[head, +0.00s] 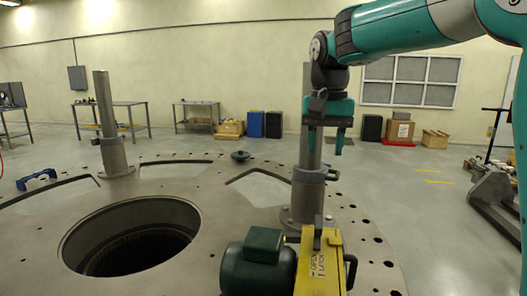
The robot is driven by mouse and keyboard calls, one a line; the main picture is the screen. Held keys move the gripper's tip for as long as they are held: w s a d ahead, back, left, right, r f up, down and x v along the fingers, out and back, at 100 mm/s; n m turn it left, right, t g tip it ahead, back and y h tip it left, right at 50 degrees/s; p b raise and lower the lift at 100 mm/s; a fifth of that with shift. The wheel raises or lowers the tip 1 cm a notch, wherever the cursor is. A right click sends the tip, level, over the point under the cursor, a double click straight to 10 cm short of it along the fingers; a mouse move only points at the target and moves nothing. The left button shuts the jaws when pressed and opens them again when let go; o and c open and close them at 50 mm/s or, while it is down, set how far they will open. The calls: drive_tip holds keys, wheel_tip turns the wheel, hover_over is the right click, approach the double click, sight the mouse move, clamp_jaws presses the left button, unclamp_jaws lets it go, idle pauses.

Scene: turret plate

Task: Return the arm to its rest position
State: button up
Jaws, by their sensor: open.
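My teal arm reaches in from the upper right in the head view. My gripper (325,138) hangs from it with its fingers pointing down. The fingers are apart and nothing shows between them but the post behind. The gripper is above the turret plate (195,176), in front of the upper part of the right metal post (304,195). I cannot tell how far the gripper is from that post. A yellow unit (319,268) with a dark green motor (255,265) sits on the plate below the gripper, clear of it.
The plate has a large round hole (132,238) and smaller openings. A second post (112,130) stands at left, near a blue handle (37,179). A dark round knob (240,156) lies at the plate's far edge. Grey machinery (492,200) stands at right. Floor behind is mostly open.

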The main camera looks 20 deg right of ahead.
drive_tip(key=s+a+f+n+y, duration=0.1)
drive_tip(key=s+a+f+n, duration=0.3)
drive_tip(key=s, duration=0.3)
drive_tip(key=s+a+f+n+y, duration=0.1)
drive_tip(key=s+a+f+n, duration=0.3)
drive_tip(key=s+a, duration=0.3)
drive_tip(key=s+a+f+n+y, duration=0.2)
drive_tip(key=s+a+f+n, duration=0.2)
drive_tip(key=s, duration=0.5)
drive_tip(key=shift+a+f+n+b, duration=0.2)
drive_tip(key=shift+a+n+b, duration=0.15)
drive_tip(key=shift+a+n, duration=0.75)
